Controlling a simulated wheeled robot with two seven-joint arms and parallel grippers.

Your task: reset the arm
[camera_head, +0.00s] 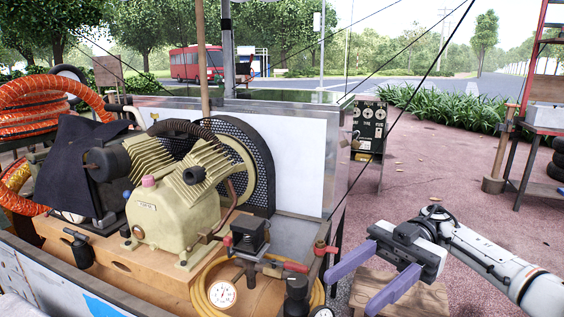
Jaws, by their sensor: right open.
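My right gripper (372,277) shows at the lower right, with its arm coming in from the right edge. Its two purple fingers are spread wide apart with nothing between them. It hangs over a small wooden stool, just right of the cart's corner. My left gripper is not in view. The compressor (165,205), cream with finned cylinders, sits on the wooden deck of the cart (150,277).
A red-handled valve (325,248) and a pressure gauge (222,293) are at the cart's near right, close to my right gripper. The wooden stool (425,298) stands below it. Black cables slant down to the cart. Paved ground (440,170) is open behind the arm.

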